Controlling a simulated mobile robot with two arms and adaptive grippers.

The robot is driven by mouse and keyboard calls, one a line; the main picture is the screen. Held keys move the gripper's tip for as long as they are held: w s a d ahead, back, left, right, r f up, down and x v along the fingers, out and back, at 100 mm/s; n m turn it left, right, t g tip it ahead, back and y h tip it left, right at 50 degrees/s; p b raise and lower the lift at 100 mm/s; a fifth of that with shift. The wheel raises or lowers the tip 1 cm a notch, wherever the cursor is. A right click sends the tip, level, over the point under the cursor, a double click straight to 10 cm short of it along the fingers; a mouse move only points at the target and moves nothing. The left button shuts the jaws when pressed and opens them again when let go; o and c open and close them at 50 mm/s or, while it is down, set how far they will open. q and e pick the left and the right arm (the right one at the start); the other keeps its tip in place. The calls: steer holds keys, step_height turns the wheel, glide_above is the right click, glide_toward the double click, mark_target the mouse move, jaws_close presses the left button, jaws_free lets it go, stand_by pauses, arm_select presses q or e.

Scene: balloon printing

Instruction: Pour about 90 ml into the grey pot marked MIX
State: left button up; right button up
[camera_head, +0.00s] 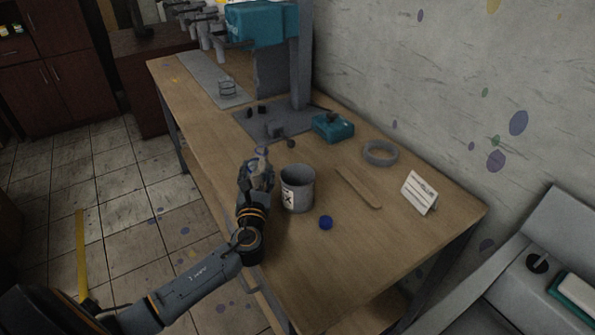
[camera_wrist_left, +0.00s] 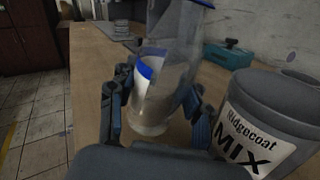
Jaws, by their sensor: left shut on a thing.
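The grey pot (camera_head: 297,189) stands upright on the wooden table, its opening up. In the left wrist view the pot (camera_wrist_left: 285,105) is at the right, with a white label reading "Ridgecoat MIX". My left gripper (camera_head: 258,176) is just left of the pot in the head view. In the left wrist view my left gripper (camera_wrist_left: 155,108) is shut on a clear bottle (camera_wrist_left: 178,62) with a blue and white label. The bottle looks roughly upright, beside the pot and apart from it. Its top is cut off, and the liquid level is unclear. My right gripper is not in view.
A blue cap (camera_head: 325,223) lies in front of the pot. The table's front right is clear.

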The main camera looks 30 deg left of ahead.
arm_select(q)
steer(key=shift+f+n+p, duration=0.35)
steer(key=shift+f+n, duration=0.05)
steer(key=shift+n, duration=0.5)
steer(key=shift+f+n+g, duration=0.15)
steer(key=shift+n+g, duration=0.15)
steer(key=shift+n, duration=0.2)
steer(key=shift+d, duration=0.1)
stand_by(1.7)
